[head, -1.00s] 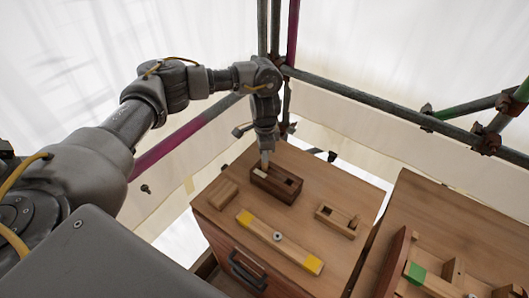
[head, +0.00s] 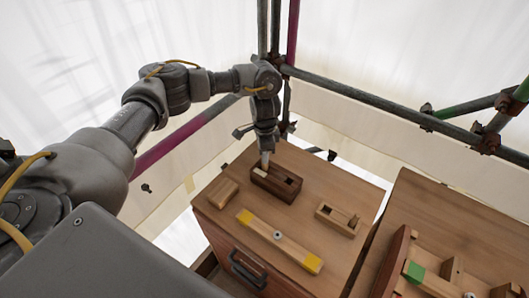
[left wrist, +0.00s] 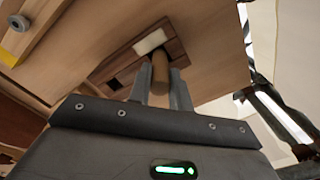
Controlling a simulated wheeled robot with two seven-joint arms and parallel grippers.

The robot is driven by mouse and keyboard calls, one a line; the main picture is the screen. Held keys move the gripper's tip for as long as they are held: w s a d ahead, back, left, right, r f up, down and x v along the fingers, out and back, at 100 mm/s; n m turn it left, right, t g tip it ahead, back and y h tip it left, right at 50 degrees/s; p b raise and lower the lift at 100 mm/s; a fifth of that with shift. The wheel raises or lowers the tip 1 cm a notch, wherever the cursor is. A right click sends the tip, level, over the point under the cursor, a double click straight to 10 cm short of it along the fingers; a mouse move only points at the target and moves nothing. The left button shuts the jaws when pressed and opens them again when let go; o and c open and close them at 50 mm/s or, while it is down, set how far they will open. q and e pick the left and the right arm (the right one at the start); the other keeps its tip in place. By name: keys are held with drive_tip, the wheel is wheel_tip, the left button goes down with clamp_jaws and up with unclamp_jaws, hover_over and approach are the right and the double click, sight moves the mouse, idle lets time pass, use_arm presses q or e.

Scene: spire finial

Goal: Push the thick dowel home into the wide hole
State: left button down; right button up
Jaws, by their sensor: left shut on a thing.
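A dark wooden block (head: 277,188) with openings in its top stands near the back of the wooden cabinet top. It also shows in the left wrist view (left wrist: 174,48), with a pale patch (left wrist: 150,41) and a dark square opening (left wrist: 113,84). My left gripper (head: 264,160) points down over the left end of the block. In the left wrist view its two fingers (left wrist: 160,88) are shut on a thick brown dowel (left wrist: 160,70). The dowel's far end is at the block; I cannot tell how deep it sits in a hole. My right gripper is not in view.
A long wooden bar with yellow ends (head: 279,240) lies in front of the block. A small wooden piece (head: 223,193) lies left, and a small slotted block (head: 337,219) right. A second table (head: 430,205) stands at right. Scaffold pipes (head: 380,108) run behind.

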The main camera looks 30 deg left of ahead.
use_arm(q)
drive_tip(key=shift+f+b, duration=0.35)
drive_tip(key=shift+f, duration=0.75)
drive_tip(key=c, duration=1.2)
unclamp_jaws()
wheel_tip(320, 180, up, 11)
drive_tip(key=shift+f, duration=0.1)
